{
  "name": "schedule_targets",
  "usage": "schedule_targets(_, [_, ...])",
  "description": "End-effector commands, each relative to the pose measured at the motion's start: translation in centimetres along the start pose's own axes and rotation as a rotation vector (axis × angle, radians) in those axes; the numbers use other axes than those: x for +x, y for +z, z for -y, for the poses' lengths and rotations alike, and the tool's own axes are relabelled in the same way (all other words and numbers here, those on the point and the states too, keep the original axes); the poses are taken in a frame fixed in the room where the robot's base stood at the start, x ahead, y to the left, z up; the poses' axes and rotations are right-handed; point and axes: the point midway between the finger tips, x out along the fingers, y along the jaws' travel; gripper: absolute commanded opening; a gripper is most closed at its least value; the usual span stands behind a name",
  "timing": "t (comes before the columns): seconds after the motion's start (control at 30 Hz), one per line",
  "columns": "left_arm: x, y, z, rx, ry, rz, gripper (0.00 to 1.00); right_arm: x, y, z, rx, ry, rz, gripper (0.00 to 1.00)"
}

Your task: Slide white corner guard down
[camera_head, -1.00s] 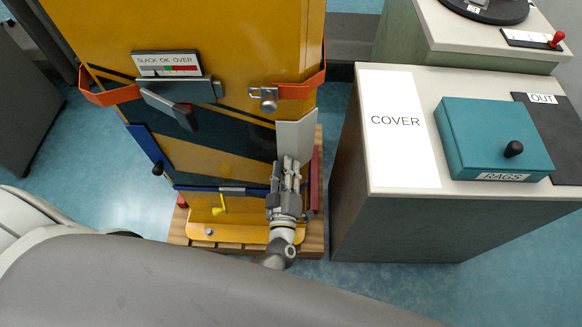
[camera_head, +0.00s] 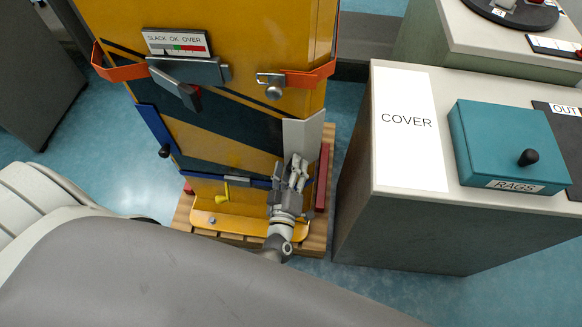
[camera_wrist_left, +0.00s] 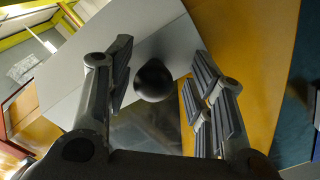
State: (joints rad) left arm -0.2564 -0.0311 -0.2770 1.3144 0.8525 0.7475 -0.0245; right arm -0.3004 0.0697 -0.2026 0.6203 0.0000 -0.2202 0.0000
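The white corner guard (camera_head: 303,135) sits on the right front edge of the yellow cabinet (camera_head: 250,45). Its lower part is hidden behind my left gripper (camera_head: 293,172), which is at the guard's lower end. In the left wrist view the pale guard (camera_wrist_left: 110,30) fills the upper middle, with a round black knob (camera_wrist_left: 153,80) standing out from it. My left gripper (camera_wrist_left: 165,85) is open there, its fingers on either side of the knob with gaps to both. My right gripper is not in view.
A blue corner guard (camera_head: 157,130) with a black knob is on the cabinet's left edge. An orange strap (camera_head: 310,77) and a tension gauge (camera_head: 177,43) are higher up. A wooden pallet (camera_head: 317,243) lies below. A counter with a COVER sheet (camera_head: 408,120) stands right.

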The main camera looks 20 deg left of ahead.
Motion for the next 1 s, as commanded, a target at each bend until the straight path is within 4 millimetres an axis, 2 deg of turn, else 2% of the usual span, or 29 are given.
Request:
schedule_targets(0.2, [0.0,-0.1,-0.1,0.000,0.002,-0.003,0.49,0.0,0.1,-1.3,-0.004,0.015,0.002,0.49])
schedule_targets(0.33, [-1.1,0.0,-0.1,-0.001,0.000,-0.002,0.49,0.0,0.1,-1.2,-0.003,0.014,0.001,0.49])
schedule_targets(0.7, [-8.7,0.0,0.0,0.000,-0.001,0.000,0.49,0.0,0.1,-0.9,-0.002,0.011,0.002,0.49])
schedule_targets(0.9, [-11.3,0.0,0.0,0.000,0.000,0.000,0.49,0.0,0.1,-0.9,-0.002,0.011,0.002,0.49])
schedule_targets(1.0, [-11.8,0.0,-0.1,-0.001,0.001,-0.002,0.49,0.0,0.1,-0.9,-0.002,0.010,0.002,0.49])
